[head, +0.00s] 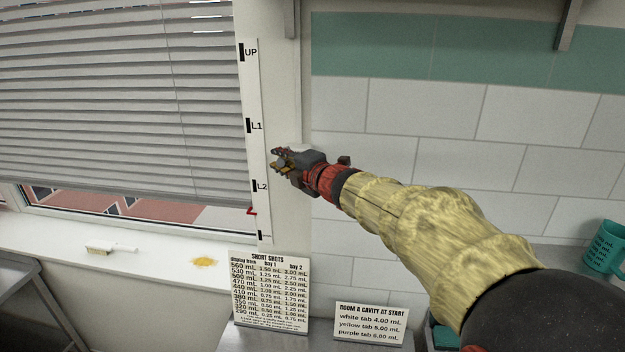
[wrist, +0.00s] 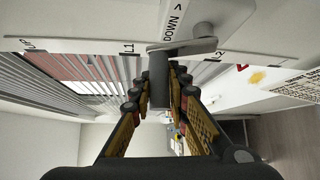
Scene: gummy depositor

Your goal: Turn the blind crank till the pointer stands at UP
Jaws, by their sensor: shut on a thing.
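The grey slatted blind (head: 110,100) hangs over most of the window, its bottom edge a little above the sill. A white scale strip (head: 254,90) right of it bears marks UP, L1 and L2. The small red pointer (head: 251,211) stands below L2, above the lowest mark; it also shows in the wrist view (wrist: 241,67). The grey crank (wrist: 190,47) sits on the wall by a DOWN arrow label (wrist: 173,22). My gripper (head: 279,160) is shut on the crank's handle, which lies between the fingers (wrist: 163,88) in the wrist view. The head view mostly hides the crank.
The sill (head: 150,258) holds a white brush (head: 110,248) and a yellow spill (head: 204,262). Two signs, SHORT SHOTS (head: 268,292) and ROOM A CAVITY (head: 370,322), stand below my arm. A teal mug (head: 604,248) is at right. A shelf bracket (head: 568,22) is overhead.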

